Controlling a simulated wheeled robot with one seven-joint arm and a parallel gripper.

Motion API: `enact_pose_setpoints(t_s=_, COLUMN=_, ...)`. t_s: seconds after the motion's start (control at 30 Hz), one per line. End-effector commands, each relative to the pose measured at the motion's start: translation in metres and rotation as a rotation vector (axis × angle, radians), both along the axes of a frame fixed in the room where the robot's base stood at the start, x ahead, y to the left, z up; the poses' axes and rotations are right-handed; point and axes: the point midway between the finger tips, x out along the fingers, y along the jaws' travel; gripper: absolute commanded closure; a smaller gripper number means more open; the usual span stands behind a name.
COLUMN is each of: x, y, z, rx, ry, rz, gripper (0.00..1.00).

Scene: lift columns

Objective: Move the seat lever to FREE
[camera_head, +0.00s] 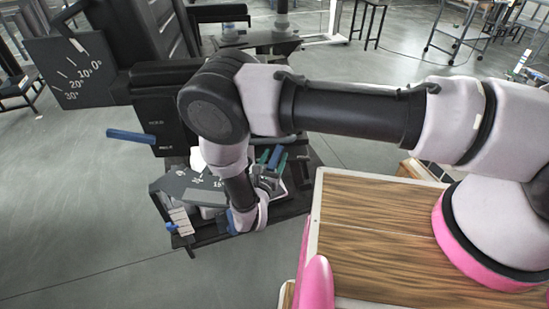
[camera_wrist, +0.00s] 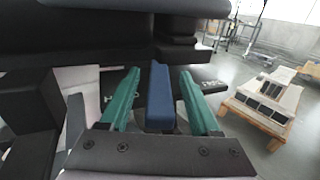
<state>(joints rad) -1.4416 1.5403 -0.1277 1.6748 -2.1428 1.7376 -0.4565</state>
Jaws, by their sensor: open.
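A blue lever (camera_wrist: 160,95) stands between the two green fingers of my gripper (camera_wrist: 158,101) in the wrist view. The fingers are open, one on each side of it, and I see no clear grip on it. Pale lettering shows on the dark surface at both sides of the lever, too small to read surely. In the head view my gripper (camera_head: 272,160) reaches down beside the dark column base; the lever there is mostly hidden by the fingers. A second blue lever (camera_head: 131,136) sticks out left from a black panel (camera_head: 167,125) with small white labels.
A dark dial plate (camera_head: 72,70) with degree marks stands at upper left. A grey plate with a scale (camera_head: 190,187) and a small blue handle (camera_head: 171,227) lie left of my gripper. A wooden top (camera_head: 375,240) is at lower right. Open floor lies left.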

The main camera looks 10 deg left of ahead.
Motion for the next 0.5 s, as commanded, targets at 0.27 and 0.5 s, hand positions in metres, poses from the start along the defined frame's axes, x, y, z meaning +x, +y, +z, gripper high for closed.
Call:
enact_pose_setpoints(t_s=0.27, x=-0.0003, y=-0.0001, z=0.0001, rx=0.000, ry=0.000, rz=0.000, gripper=1.00)
enact_pose_setpoints(t_s=0.5, x=-0.0004, y=-0.0004, z=0.0001, rx=0.000, ry=0.000, rz=-0.001, gripper=1.00)
